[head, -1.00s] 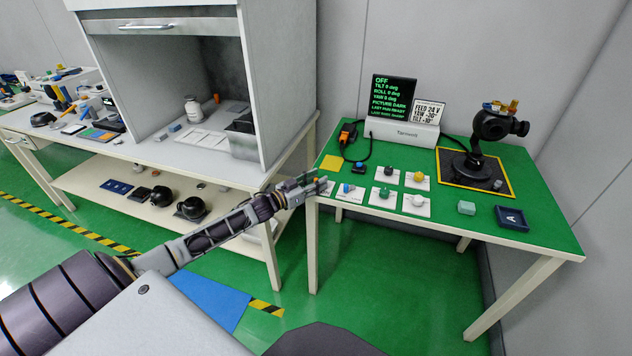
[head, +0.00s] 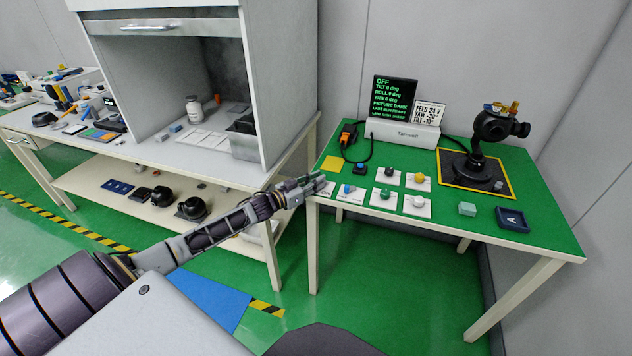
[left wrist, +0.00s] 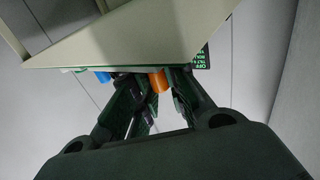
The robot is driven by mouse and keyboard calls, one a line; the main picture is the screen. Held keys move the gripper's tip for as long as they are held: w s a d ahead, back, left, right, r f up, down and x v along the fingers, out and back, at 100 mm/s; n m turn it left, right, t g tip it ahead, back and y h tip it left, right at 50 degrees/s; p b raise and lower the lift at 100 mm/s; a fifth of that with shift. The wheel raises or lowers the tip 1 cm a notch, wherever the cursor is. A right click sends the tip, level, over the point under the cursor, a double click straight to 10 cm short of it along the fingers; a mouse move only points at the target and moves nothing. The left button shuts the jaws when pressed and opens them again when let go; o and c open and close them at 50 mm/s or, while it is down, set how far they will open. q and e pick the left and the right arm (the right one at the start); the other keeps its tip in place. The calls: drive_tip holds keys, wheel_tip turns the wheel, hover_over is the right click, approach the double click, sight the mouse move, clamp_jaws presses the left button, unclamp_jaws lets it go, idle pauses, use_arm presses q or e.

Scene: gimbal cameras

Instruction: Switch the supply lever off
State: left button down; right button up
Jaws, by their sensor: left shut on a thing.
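The supply lever shows in the left wrist view as an orange handle (left wrist: 158,82) at the fingertips; in the head view my gripper hides most of it. It is at the front left corner of the green table, by a white card (head: 327,189) that reads ON. My left gripper (head: 320,182) is shut on the lever at the table's edge; its fingers also show in the left wrist view (left wrist: 150,98). The black display (head: 394,96) reads OFF, with tilt, roll and yaw at 0 deg and PICTURE DARK. My right gripper is not in view.
A blue knob (head: 348,188) stands close right of the gripper, with green (head: 385,193), white (head: 418,201), yellow (head: 420,178) and black (head: 389,171) knobs beyond. A black gimbal (head: 490,128) stands at the back right. A dark tray (head: 512,219) lies front right.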

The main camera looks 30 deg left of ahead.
use_arm(q)
drive_tip(key=shift+m+g+h, duration=0.4)
drive_tip(key=shift+m+h, duration=0.2)
drive_tip(key=shift+h, duration=0.2)
drive_tip(key=shift+m+h, duration=0.3)
drive_tip(key=shift+h, duration=0.2)
drive_tip(key=c, duration=1.4)
unclamp_jaws()
drive_tip(key=shift+w, duration=0.1)
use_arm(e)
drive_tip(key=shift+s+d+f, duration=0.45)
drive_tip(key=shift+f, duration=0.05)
